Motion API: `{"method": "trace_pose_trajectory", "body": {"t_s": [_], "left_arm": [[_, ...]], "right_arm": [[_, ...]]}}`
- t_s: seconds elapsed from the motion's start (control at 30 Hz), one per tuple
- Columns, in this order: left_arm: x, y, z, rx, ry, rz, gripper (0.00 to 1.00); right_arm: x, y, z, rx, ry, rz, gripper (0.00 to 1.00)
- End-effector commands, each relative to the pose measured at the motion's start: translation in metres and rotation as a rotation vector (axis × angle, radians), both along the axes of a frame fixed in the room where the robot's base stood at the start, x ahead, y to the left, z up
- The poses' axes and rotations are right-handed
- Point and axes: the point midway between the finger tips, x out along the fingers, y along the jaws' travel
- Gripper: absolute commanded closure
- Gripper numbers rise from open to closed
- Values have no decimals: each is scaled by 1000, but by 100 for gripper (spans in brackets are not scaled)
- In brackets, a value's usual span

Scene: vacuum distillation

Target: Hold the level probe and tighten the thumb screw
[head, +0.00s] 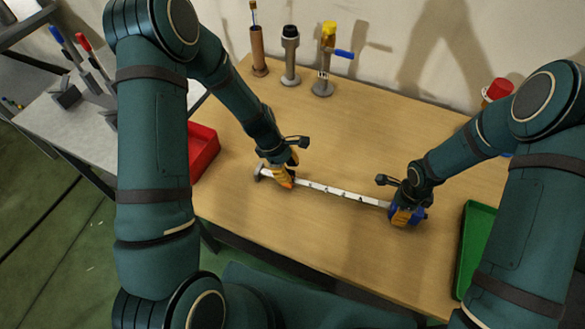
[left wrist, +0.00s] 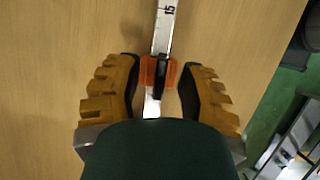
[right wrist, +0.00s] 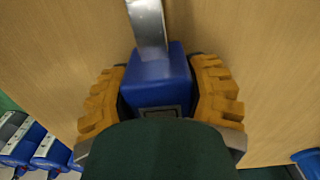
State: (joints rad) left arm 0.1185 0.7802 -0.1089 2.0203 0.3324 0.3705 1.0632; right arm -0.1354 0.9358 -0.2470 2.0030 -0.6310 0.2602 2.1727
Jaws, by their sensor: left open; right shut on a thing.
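The level probe is a long pale bar with dark scale marks (head: 335,192), lying across the table's middle, low over or on the wood; I cannot tell which. At its right end is a blue block (right wrist: 157,75). My right gripper (head: 405,212) is shut on this block, a finger on each side. Near the left end is an orange slider (left wrist: 149,72) with a black piece, perhaps the thumb screw (left wrist: 160,75). My left gripper (head: 284,178) is open around the slider, with gaps visible beside it in the left wrist view. A grey end piece (head: 259,172) shows left of this gripper.
A red bin (head: 203,150) stands at the table's left edge and a green tray (head: 474,248) at the right. Several upright tools stand at the back, including a grey one (head: 290,55) and a yellow one with a blue handle (head: 326,60). The middle back is clear.

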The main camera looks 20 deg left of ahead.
Motion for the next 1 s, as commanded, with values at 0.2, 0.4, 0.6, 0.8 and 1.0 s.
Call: {"method": "trace_pose_trajectory", "body": {"t_s": [0.2, 0.4, 0.6, 0.8, 1.0], "left_arm": [[0, 0, 0, 0, 0, 0, 100], [0, 0, 0, 0, 0, 0, 100], [0, 0, 0, 0, 1, -10, 100], [0, 0, 0, 1, 2, -74, 100], [0, 0, 0, 1, 1, -210, 100]], "right_arm": [[0, 0, 0, 0, -1, 0, 92], [0, 0, 0, 0, -1, 0, 92], [0, 0, 0, 0, -1, 1, 92], [0, 0, 1, 0, -2, 1, 92], [1, 0, 1, 0, -2, 2, 92]]}}
